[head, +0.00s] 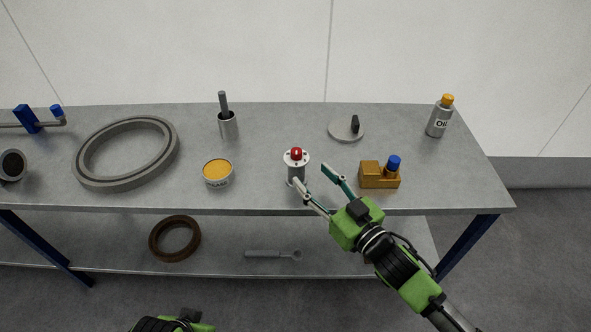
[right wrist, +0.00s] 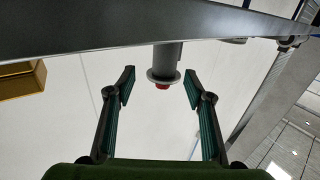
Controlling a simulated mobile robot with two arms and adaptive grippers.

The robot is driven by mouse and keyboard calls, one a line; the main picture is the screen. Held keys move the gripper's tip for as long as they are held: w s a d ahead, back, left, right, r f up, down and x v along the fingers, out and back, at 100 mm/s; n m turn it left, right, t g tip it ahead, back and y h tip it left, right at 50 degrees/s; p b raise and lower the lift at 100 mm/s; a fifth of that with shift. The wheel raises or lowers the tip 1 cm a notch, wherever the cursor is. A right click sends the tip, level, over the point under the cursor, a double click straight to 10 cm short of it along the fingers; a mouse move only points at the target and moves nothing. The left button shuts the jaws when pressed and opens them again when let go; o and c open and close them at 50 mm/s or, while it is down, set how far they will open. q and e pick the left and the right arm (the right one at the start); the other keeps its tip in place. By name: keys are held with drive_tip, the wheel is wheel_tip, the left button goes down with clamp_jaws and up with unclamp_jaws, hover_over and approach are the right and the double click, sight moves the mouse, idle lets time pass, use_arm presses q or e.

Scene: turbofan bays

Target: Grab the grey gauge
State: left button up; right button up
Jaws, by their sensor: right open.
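A grey cylinder (head: 296,172) with a flanged top and red cap stands upright near the table's front edge. It shows upside down in the right wrist view (right wrist: 165,58). I cannot tell for sure whether it is the gauge; a round grey piece with a dark face (head: 12,165) lies at the far left. My right gripper (head: 311,175) is open and empty beside the cylinder. In the right wrist view the cylinder's capped end lies ahead, between the open fingertips (right wrist: 160,82). A bit of my left gripper (head: 190,318) shows at the bottom edge, its fingers hidden.
An ochre block with a blue knob (head: 378,175) stands close right of my right gripper. A grey disc (head: 346,133) lies behind, an orange-topped tin (head: 218,173) to the left. A large ring (head: 92,178), a cup with a rod (head: 228,128) and an oil bottle (head: 438,122) stand farther off.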

sight(301, 171)
drive_tip(key=shift+x, duration=1.05)
drive_tip(key=x, duration=0.1)
drive_tip(key=b+x, duration=0.1)
drive_tip(key=x, duration=0.2)
drive_tip(key=shift+s+a+f, duration=0.15)
drive_tip(key=shift+a+f, duration=0.15)
drive_tip(key=shift+a, duration=0.1)
drive_tip(key=shift+w+a, duration=0.2)
drive_tip(key=shift+w, duration=0.15)
use_arm(q)
drive_tip(key=v, duration=0.3)
drive_tip(key=shift+s+r, duration=0.1)
drive_tip(key=shift+r, duration=0.25)
use_arm(e)
drive_tip(key=shift+r, duration=0.1)
clamp_jaws()
